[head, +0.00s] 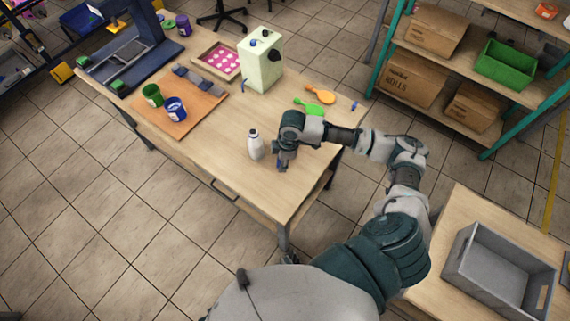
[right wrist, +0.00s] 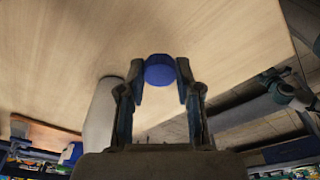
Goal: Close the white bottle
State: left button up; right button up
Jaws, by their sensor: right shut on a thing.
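The white bottle (head: 255,145) stands upright on the wooden table, close to the front edge and just left of my right gripper. It also shows in the right wrist view (right wrist: 101,115), beside the left finger. My right gripper (head: 281,163) points down near the table's front right part. In the right wrist view its two fingers (right wrist: 160,85) are shut on a round blue cap (right wrist: 159,69). The cap is apart from the bottle, and I cannot make it out in the head view. My left gripper is not in view.
On the table (head: 215,150) are a brown board (head: 180,128) with a green can (head: 152,95) and a blue can (head: 176,108), a pale green machine (head: 261,62), and green (head: 308,107) and orange (head: 320,94) paddles. A grey crate (head: 490,275) stands lower right.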

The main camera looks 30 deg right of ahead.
jog(key=w+a, duration=0.1)
jog(key=a, duration=0.3)
jog(key=w+a, duration=0.2)
jog(key=a, duration=0.2)
jog(key=w+a+r, duration=0.1)
jog(key=w+a, duration=0.1)
jog(key=a, duration=0.3)
jog(key=shift+w+a+r, duration=0.1)
jog(key=shift+w+a, duration=0.2)
jog(key=shift+a, duration=0.35)
